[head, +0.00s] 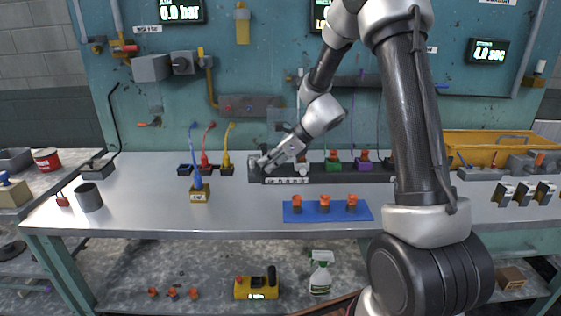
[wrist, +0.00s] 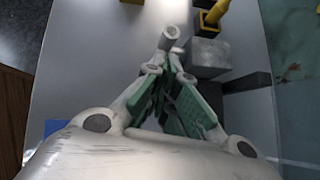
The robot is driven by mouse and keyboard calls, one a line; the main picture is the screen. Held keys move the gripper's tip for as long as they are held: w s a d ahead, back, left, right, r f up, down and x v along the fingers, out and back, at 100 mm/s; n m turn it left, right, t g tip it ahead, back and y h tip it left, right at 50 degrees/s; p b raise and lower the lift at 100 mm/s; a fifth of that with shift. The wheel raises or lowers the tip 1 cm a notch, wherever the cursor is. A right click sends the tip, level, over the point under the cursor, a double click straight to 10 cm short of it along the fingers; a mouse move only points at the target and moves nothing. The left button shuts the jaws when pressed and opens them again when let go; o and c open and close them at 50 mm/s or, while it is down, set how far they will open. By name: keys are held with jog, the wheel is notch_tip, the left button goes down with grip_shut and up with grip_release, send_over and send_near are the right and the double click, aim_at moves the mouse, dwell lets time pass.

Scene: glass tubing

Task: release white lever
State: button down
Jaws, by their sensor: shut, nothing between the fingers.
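My gripper (head: 270,161) is at the left end of the black rail on the bench, beside a grey block (head: 253,168). In the wrist view my gripper (wrist: 165,68) has its green-padded fingers brought together at the tips, with nothing held. A pale rod with a round end (wrist: 169,34) shows just beyond the fingertips; it looks like the white lever, but I cannot tell whether the fingers touch it. The grey block (wrist: 207,58) is to the right of the tips. In the head view my gripper hides most of the lever's place.
A blue mat (head: 328,216) with several orange-topped pieces lies in front of the rail. Coloured fixtures, including a green one (head: 332,163), sit along the rail. A grey cup (head: 88,197) stands far left.

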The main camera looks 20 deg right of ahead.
jog(key=shift+w+a, duration=0.15)
jog(key=shift+a, duration=0.15)
jog(key=shift+a+r, duration=0.1)
